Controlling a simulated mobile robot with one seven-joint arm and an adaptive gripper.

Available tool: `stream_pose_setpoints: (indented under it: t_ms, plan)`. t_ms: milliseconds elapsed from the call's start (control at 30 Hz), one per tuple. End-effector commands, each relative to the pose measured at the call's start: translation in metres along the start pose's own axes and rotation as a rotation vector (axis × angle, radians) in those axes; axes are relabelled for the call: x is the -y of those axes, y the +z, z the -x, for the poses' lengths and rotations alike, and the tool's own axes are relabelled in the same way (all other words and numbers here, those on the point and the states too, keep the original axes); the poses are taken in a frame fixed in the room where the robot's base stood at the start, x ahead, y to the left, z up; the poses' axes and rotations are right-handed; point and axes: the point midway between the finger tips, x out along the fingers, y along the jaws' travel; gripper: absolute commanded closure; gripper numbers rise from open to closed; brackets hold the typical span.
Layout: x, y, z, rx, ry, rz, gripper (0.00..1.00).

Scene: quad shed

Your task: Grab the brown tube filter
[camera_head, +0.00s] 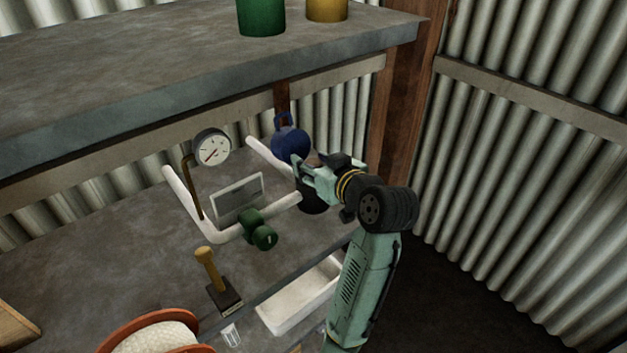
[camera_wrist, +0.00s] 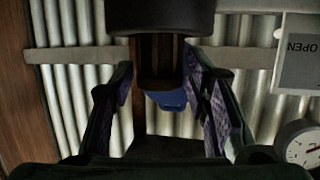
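A dark brown-black tube, which looks like the brown tube filter, stands on the workbench under and behind my gripper (camera_head: 303,172). In the head view its dark lower body (camera_head: 314,201) shows below the fingers, and the rest is mostly hidden. In the wrist view, which looks upside down, its wide black part (camera_wrist: 160,18) is at the top and a narrower dark brown part (camera_wrist: 160,66) extends between the fingers. My gripper (camera_wrist: 160,88) is open, one finger on each side of the tube with visible gaps. Contact is not visible.
A blue kettlebell (camera_head: 290,141) stands just behind the tube. White bent piping (camera_head: 190,205), a gauge (camera_head: 211,147), a grey sign (camera_head: 238,198) and a green dumbbell (camera_head: 258,230) are to the left. A shelf (camera_head: 200,60) hangs above; a white tray (camera_head: 301,294) is in front.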

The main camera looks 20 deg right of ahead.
Motion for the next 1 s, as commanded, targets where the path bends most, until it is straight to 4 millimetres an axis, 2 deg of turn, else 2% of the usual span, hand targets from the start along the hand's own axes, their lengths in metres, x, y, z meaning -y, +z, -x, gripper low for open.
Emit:
stream_pose_setpoints:
  t_ms: [67,567,833,1000]
  plan:
    - [0.0,0.0,0.0,0.0,0.0,0.0,0.65]
    - [0.0,0.0,0.0,0.0,0.0,0.0,0.98]
    - [0.0,-0.002,0.001,-0.001,0.0,0.001,0.98]
    - [0.0,-0.011,0.003,-0.003,0.001,0.002,0.98]
